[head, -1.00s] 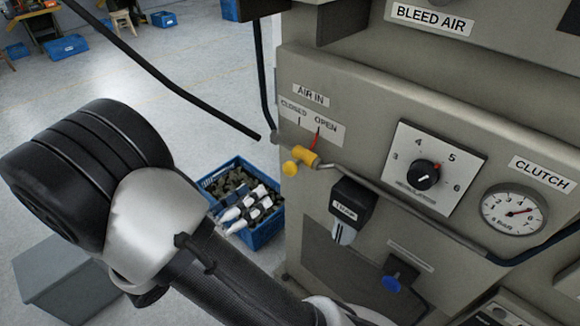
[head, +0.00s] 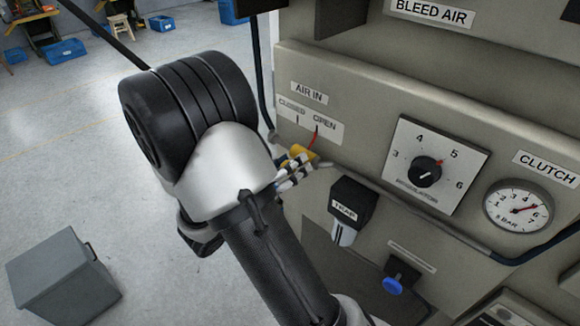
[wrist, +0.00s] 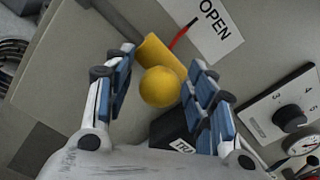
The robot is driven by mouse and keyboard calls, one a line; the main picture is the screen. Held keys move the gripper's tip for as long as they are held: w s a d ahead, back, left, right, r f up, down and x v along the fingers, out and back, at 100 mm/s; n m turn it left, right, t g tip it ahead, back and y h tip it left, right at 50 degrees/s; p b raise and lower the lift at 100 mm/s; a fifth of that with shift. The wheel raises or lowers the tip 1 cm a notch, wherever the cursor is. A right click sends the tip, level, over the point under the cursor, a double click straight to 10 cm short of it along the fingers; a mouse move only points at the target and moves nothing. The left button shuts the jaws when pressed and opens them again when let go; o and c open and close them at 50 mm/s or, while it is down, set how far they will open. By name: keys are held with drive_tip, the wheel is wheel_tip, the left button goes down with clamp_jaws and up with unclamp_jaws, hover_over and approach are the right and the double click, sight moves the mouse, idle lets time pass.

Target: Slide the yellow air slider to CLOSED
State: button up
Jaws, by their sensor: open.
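The yellow air slider (head: 302,153) sits on the panel's pipe with its red pointer at the OPEN mark, below the AIR IN label (head: 309,92). In the wrist view its round yellow knob (wrist: 160,87) and yellow body (wrist: 157,53) lie between my fingers. My gripper (wrist: 155,75) is open, one blue-padded finger on each side of the slider, with gaps visible on both sides. In the head view my gripper (head: 293,168) is at the slider, and my arm and fingers partly hide it. The CLOSED label (head: 292,106) is left of OPEN (head: 325,124).
The black TRAP block (head: 352,203) juts out just below and right of the slider. The regulator dial (head: 425,172) and clutch gauge (head: 517,209) are farther right. A grey box (head: 65,275) stands on the floor at the left. Open floor lies left of the panel.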

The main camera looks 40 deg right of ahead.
clamp_jaws()
idle(0.6)
